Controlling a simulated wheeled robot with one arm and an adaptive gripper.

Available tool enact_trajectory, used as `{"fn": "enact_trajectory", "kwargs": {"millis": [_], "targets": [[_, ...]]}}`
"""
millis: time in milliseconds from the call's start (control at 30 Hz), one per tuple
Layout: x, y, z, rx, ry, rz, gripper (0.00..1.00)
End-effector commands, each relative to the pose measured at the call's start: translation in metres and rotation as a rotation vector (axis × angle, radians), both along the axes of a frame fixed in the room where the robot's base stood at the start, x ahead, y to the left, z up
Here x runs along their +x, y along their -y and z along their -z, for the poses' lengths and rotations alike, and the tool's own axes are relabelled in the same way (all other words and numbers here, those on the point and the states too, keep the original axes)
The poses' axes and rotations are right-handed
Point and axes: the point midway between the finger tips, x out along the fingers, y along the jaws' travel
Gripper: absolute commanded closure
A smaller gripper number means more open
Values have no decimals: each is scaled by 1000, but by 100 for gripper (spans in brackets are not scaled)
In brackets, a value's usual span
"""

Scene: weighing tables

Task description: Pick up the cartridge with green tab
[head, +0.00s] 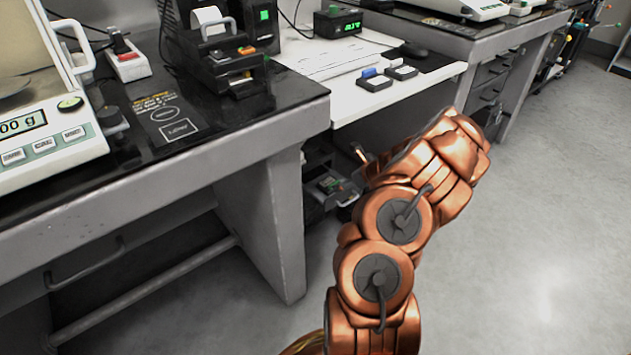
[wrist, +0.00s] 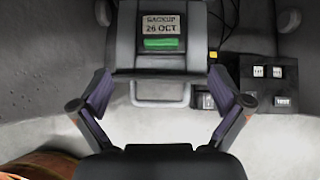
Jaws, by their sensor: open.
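A dark grey cartridge (wrist: 190,60) with a green tab (wrist: 160,43) and a label reading "BACKUP 26 OCT" is at the upper middle of the wrist view. A pale loop handle (wrist: 160,103) shows below it. My gripper (wrist: 162,88) is open, with one finger on either side of the handle and the cartridge's lower edge. No finger clearly touches the cartridge, and the depth between them is hard to tell. In the head view my copper arm hides the gripper. A small green spot (head: 330,184) shows low beside the table leg; I cannot tell if it is the tab.
A dark panel with white switches (wrist: 268,80) and cables lie right of the cartridge. In the head view, a scale (head: 45,130) and a black device (head: 225,60) stand on the left table. The white desk (head: 345,105) holds small blocks. Grey floor (head: 530,250) is clear at right.

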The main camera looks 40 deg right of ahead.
Motion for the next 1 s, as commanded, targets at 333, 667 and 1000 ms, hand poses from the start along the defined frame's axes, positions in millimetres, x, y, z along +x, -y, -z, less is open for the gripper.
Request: {"fn": "enact_trajectory", "kwargs": {"millis": [333,667,1000], "targets": [[19,-1,24,4,-2,10,0],[39,-8,43,4,-3,4,0],[59,-9,61,7,-3,7,0]]}}
